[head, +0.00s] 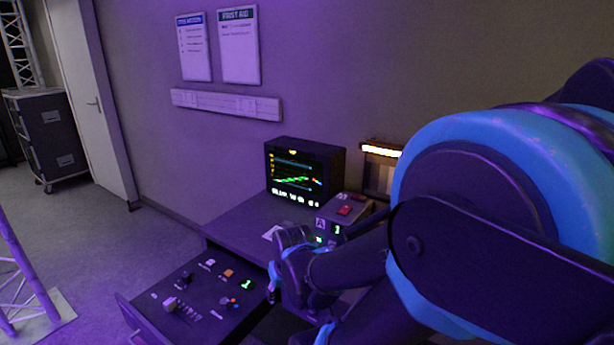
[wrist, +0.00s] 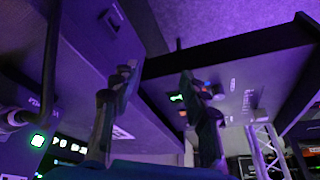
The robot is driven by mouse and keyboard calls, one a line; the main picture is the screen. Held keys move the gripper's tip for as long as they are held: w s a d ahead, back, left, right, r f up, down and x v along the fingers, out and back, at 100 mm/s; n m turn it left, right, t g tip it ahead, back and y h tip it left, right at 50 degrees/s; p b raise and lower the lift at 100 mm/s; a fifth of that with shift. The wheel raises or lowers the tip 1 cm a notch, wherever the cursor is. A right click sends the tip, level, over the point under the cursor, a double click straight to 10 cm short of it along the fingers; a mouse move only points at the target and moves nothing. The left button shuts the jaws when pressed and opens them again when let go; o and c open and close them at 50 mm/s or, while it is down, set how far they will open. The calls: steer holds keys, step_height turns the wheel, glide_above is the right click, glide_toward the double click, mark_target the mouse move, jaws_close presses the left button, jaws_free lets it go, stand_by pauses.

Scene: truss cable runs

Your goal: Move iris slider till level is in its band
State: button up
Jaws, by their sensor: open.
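The console panel (head: 215,325) with small controls is at lower left in the head view. A pale knob (head: 170,303) stands near its left side, beside small marks. I cannot read which control is the iris slider. The monitor (head: 305,172) behind shows a green trace, an orange line and a red mark. Its labels are too small to read. My gripper (head: 280,270) is just right of the panel, partly hidden by its own body. In the wrist view my gripper (wrist: 155,95) is open, with nothing visible between its fingers.
A small box with a red switch (head: 345,210) stands right of the monitor, partly behind my arm. A lit lamp (head: 381,150) is near the wall. Wall posters (head: 240,45) hang above. A truss (head: 15,265) and a black case (head: 48,137) stand left, with open floor between.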

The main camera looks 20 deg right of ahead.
steer(key=shift+o, duration=0.4)
step_height(320, 180, up, 10)
steer(key=n+g, duration=0.4)
steer(key=n, duration=0.3)
glide_above(169, 301)
step_height(169, 301, down, 17)
steer(key=shift+c, duration=0.6)
jaws_close()
